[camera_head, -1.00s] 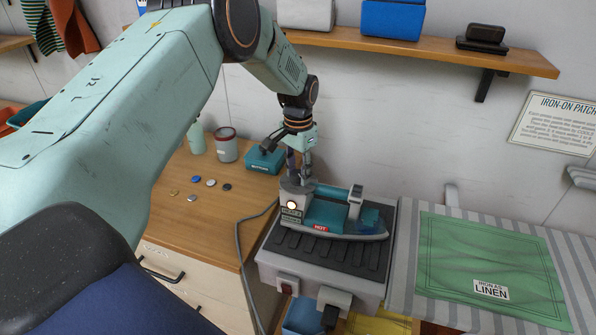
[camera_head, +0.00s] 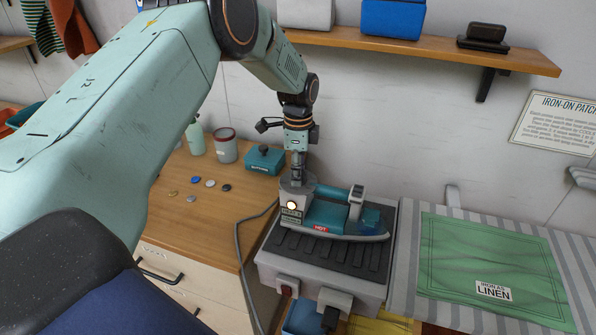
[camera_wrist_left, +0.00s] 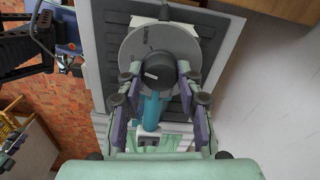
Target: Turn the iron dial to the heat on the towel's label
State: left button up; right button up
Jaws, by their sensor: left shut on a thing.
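The teal and grey iron (camera_head: 325,218) stands on a dark ribbed rest, with a red HOT tag and a lit round lamp on its side. Its grey round dial (camera_head: 292,187) is at the left end; the disc and black knob also show in the left wrist view (camera_wrist_left: 157,69). My left gripper (camera_head: 297,174) points down at the dial and is shut on its knob, with one finger on each side in the left wrist view (camera_wrist_left: 159,78). My right gripper is out of view.
The grey stand (camera_head: 330,275) has a red switch on its front. The towel lies on a striped board (camera_head: 575,265) at right. A wooden counter (camera_head: 200,215) at left holds a bottle, a can, a teal box and several small discs. A shelf (camera_head: 420,47) is above.

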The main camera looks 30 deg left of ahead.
pick_arm(q)
jog(key=m, duration=0.4)
jog(key=shift+m, duration=0.3)
jog(key=m, duration=0.4)
jog(key=shift+m+b, duration=0.3)
jog(key=shift+b, duration=0.1)
jog(key=o, duration=1.2)
jog(key=shift+s, duration=0.1)
jog(key=shift+r, duration=0.1)
